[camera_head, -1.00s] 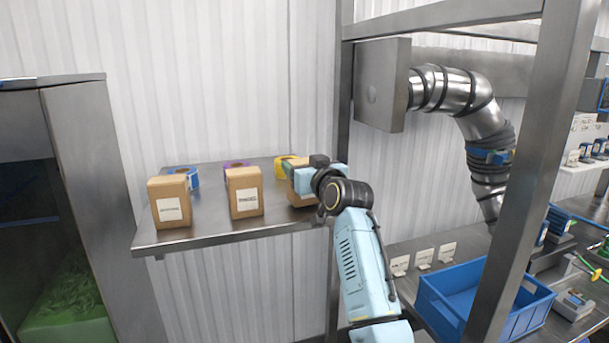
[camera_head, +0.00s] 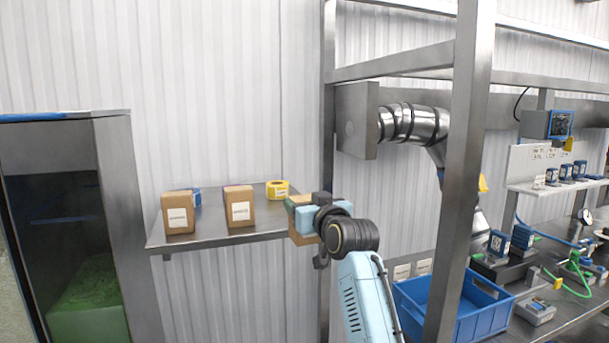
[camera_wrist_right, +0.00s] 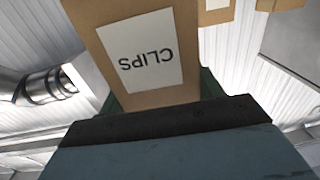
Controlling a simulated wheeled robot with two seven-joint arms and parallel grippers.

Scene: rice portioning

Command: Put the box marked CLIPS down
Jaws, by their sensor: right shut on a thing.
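The cardboard box marked CLIPS (camera_wrist_right: 150,57) fills the upper middle of the right wrist view, its white label upside down in that picture. In the head view the box (camera_head: 301,239) is partly hidden by my right gripper (camera_head: 297,211). My right gripper is shut on the box and holds it at the front right end of the metal shelf (camera_head: 208,239). Whether the box is clear of the shelf is hard to tell. My left gripper is not in view.
Two other labelled cardboard boxes (camera_head: 178,212) (camera_head: 240,207) stand on the shelf. Blue (camera_head: 197,196) and yellow (camera_head: 278,190) items sit behind. A metal post (camera_head: 328,150) rises at the shelf's right. A blue bin (camera_head: 470,313) is on the bench at right.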

